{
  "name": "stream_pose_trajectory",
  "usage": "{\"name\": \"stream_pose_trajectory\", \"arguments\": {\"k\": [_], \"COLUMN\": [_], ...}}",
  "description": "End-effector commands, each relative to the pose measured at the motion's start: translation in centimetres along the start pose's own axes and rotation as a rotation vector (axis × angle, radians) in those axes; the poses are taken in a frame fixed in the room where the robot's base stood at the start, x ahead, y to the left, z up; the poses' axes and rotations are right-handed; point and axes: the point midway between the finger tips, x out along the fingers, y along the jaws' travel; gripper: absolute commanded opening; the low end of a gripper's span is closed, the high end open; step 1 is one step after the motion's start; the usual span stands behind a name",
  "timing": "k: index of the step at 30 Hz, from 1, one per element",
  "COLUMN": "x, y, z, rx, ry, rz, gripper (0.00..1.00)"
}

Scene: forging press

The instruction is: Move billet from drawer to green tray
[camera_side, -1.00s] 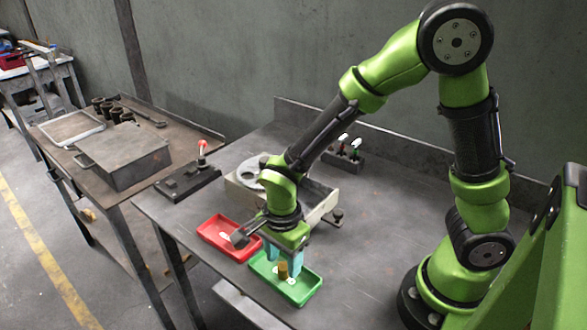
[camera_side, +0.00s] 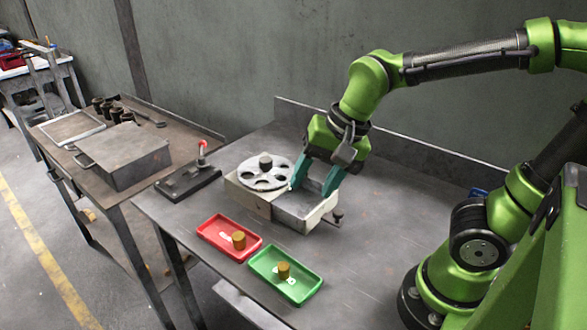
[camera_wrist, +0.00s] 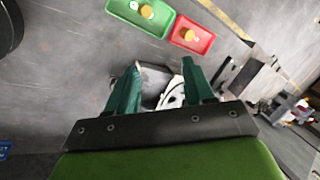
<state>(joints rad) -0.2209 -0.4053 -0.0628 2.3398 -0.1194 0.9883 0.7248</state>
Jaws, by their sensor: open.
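The green tray (camera_side: 309,285) lies at the table's front edge with a brass-coloured billet (camera_side: 283,270) standing in it. That billet also shows in the wrist view (camera_wrist: 147,11). The open drawer (camera_side: 307,212) sticks out from the pale box, and no billet is visible in the part of it I can see. My gripper (camera_side: 311,190) is open and empty, pointing down over the drawer. In the wrist view its fingers (camera_wrist: 161,66) are spread either side of the drawer, which they partly hide.
The red tray (camera_side: 216,228), beside the green one, holds another brass-coloured billet (camera_side: 239,240). A disc with holes (camera_side: 251,180) sits on the box with a dark cylinder (camera_side: 265,162) on it. Table space right of the drawer is clear.

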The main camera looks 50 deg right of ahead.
Motion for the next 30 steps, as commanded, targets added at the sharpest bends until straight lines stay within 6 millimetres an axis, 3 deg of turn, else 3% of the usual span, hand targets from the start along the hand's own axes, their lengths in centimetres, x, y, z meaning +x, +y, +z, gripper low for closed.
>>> {"name": "stream_pose_trajectory", "arguments": {"k": [3, 10, 30], "x": [-2.5, -4.5, -4.7], "y": [1.4, 2.8, 2.9], "z": [-0.6, -0.8, -0.8], "rx": [-0.246, -0.54, -0.577], "ry": [0.092, 0.229, 0.242], "rz": [-0.104, -0.162, -0.164], "gripper": [0.52, 0.52, 0.52]}}
